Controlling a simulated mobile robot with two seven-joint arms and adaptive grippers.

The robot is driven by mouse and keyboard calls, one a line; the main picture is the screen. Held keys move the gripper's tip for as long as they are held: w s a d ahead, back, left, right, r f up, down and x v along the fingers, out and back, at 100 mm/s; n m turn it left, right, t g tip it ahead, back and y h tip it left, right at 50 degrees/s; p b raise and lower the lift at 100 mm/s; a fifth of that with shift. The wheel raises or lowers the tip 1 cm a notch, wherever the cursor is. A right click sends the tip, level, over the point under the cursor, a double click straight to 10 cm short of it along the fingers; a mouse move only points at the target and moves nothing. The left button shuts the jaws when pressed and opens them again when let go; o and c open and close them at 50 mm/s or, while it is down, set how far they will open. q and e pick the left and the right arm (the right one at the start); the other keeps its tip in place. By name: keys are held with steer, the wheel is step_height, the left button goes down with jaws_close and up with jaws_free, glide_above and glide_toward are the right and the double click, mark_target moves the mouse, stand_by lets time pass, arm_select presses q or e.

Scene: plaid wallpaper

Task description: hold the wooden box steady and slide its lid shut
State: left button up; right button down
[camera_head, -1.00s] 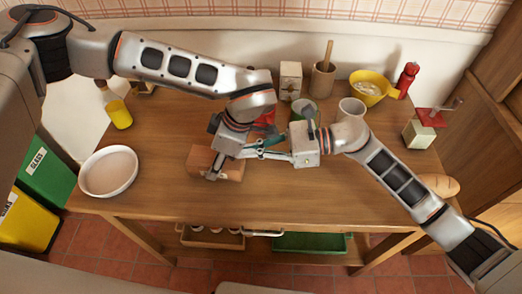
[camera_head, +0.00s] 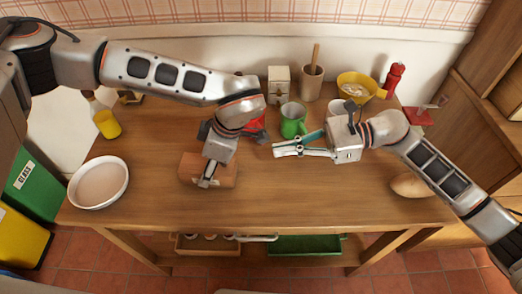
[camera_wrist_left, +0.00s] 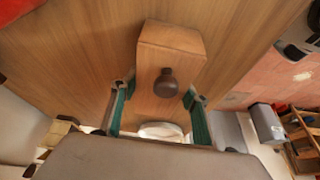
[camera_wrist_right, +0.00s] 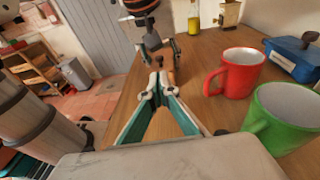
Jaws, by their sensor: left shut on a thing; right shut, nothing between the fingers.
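The wooden box (camera_head: 190,170) sits on the table left of centre. My left gripper (camera_head: 206,182) reaches down over it and is shut on it. In the left wrist view the box (camera_wrist_left: 170,38) shows a dark round knob (camera_wrist_left: 167,84) on its lid, between the two teal-padded fingers. I cannot tell from these views whether the lid is fully shut. My right gripper (camera_head: 277,150) is shut and empty, apart from the box, to its right. In the right wrist view its fingers meet at the tips (camera_wrist_right: 159,88), with the box beyond them partly hidden.
A red mug (camera_wrist_right: 235,73) and a green mug (camera_head: 292,124) stand behind the grippers. A blue dish (camera_wrist_right: 296,58) is near them. Bread (camera_head: 408,186) lies at the right. The front middle is clear.

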steer(key=shift+v, duration=1.3)
arm_select(q)
steer(key=o, duration=1.3)
steer(key=shift+r, duration=0.1)
